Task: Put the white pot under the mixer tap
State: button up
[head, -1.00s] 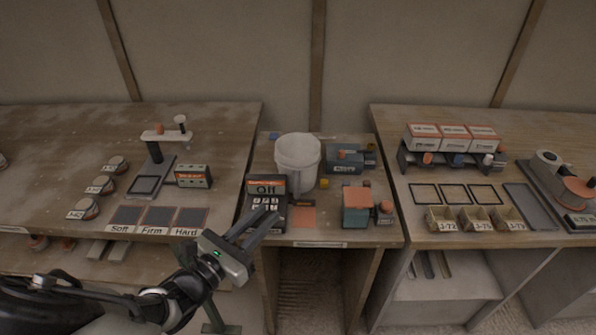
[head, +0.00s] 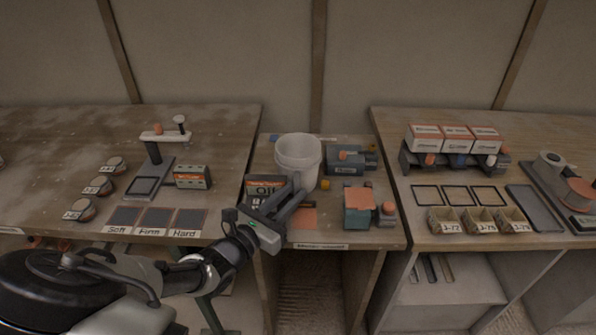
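A large white bucket-like pot (head: 298,158) stands upright toward the back of the middle bench. On the left bench, a dark post carries a pale horizontal arm (head: 165,138) with an orange knob and a white knob, above a dark base plate (head: 147,186). This may be the mixer tap; I cannot tell for sure. My gripper (head: 289,192) is over the middle bench, in front of the pot. Its two fingers are apart with nothing visible between them. The fingers overlap the pot's lower front in the picture; whether they touch it is unclear.
A dark display box (head: 265,184) is partly hidden behind my gripper. An orange square (head: 305,218) lies beside it. An orange-topped box (head: 357,206) and a blue-grey device (head: 345,158) stand to the right. Gaps separate the benches.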

grip_shut()
jog(key=shift+r, duration=0.15)
